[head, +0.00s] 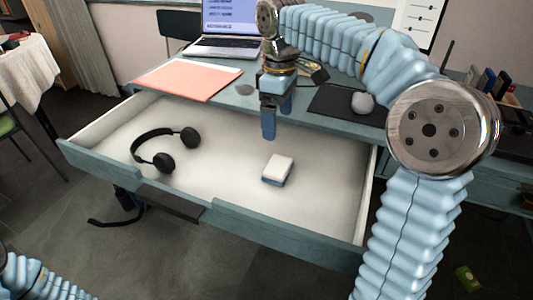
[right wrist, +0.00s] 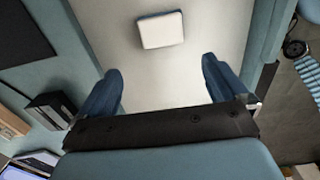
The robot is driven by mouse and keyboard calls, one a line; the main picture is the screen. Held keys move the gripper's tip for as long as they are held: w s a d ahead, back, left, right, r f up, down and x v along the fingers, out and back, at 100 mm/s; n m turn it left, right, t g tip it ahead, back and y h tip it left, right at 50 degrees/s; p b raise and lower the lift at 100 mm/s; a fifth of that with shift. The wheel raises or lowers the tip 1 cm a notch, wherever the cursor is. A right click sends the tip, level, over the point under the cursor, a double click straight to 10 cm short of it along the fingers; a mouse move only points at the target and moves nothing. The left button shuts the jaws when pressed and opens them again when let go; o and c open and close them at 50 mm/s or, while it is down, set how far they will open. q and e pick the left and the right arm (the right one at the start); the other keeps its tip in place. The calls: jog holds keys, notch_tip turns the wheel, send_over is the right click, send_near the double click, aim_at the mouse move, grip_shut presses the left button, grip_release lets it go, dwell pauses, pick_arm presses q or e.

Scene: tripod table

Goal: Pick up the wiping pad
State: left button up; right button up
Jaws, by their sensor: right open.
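The wiping pad (head: 279,168) is a small block, white on top and blue below. It lies flat on the white floor of the open drawer (head: 225,145), right of the drawer's middle. My right gripper (head: 269,125) points down over the back part of the drawer, behind and above the pad. In the right wrist view the pad (right wrist: 160,30) is apart from the fingers, beyond the gap between them. The right gripper (right wrist: 160,85) is open and empty. Part of my left arm shows at the lower left of the head view, but its gripper does not.
Black headphones (head: 165,149) lie in the drawer's left half. On the desk above are a laptop (head: 229,28), a red folder (head: 187,79), and a mouse (head: 362,102) on a dark mat (head: 335,103). The drawer floor around the pad is clear.

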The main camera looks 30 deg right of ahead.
jog(key=b, duration=0.1)
send_over(278, 165)
jog(key=f, duration=0.7)
jog(key=shift+w+f, duration=0.3)
jog(key=shift+w, duration=0.05)
jog(key=f, duration=0.6)
jog(key=shift+s+b, duration=0.3)
jog(key=shift+r, duration=0.1)
jog(key=shift+c, duration=0.3)
jog(key=c, duration=0.7)
jog(key=shift+o, duration=0.2)
jog(key=shift+r, duration=0.1)
